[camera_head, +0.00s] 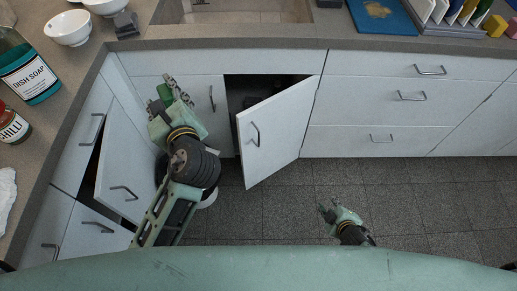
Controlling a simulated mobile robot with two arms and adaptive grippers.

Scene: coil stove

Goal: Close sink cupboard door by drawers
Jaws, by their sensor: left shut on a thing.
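The sink cupboard door by the drawers (275,130) is white and stands ajar, swung out over the floor, with its hinge side next to the drawers (365,100). Its handle (255,134) faces me. The dark cupboard opening (240,92) shows to its left. My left gripper (174,90) is in front of the other sink cupboard door (215,125), left of that door's handle (212,98) and well apart from the open door. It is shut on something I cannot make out. My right gripper (327,208) is low over the floor, right of the open door and apart from it; its fingers are too small to read.
A left cabinet door (125,175) is also ajar, close to my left arm. Bowls (68,28) and a dish soap bottle (28,68) stand on the counter (230,43). The tiled floor (420,200) at right is clear.

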